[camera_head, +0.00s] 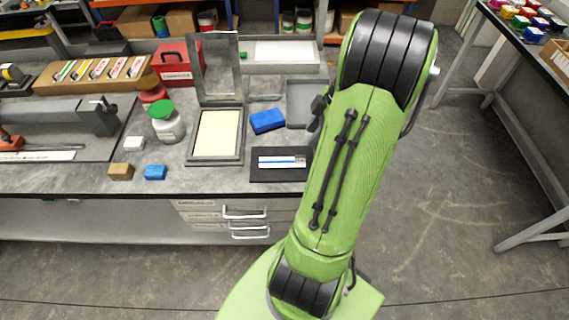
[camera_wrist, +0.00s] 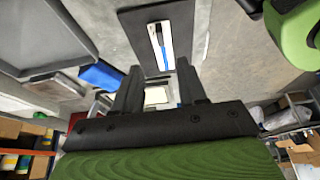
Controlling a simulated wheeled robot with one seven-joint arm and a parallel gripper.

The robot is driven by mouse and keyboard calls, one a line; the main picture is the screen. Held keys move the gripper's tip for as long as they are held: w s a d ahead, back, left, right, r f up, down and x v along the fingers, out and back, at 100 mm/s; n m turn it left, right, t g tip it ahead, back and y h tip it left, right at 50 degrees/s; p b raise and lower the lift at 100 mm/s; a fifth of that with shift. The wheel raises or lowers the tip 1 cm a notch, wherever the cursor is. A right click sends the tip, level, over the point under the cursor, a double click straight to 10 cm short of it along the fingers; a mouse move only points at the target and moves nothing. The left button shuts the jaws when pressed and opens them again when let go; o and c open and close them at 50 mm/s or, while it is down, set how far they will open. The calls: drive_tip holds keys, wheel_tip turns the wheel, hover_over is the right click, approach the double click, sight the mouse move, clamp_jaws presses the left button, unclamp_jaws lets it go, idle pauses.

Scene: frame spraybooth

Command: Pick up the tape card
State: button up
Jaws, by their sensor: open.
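A white card (camera_head: 282,162) with a blue and dark strip along it, which I take to be the tape card, lies on a black mat (camera_head: 275,176) near the front edge of the bench. In the wrist view the card (camera_wrist: 168,48) lies on the dark mat (camera_wrist: 136,30), beyond my fingertips. My gripper (camera_wrist: 158,76) is open, with nothing between its fingers, and is apart from the card.
A blue block (camera_head: 267,121), a grey tray (camera_head: 300,105) and a framed pale panel (camera_head: 217,135) are close to the mat. A green-lidded jar (camera_head: 167,122) and a wooden rack of cards (camera_head: 95,72) are farther left.

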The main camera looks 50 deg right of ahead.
sight(299, 157)
drive_tip(key=b+x, duration=0.1)
drive_tip(key=x, duration=0.9)
drive_tip(key=shift+b, duration=0.35)
drive_tip(key=shift+s, duration=0.1)
drive_tip(key=c, duration=0.6)
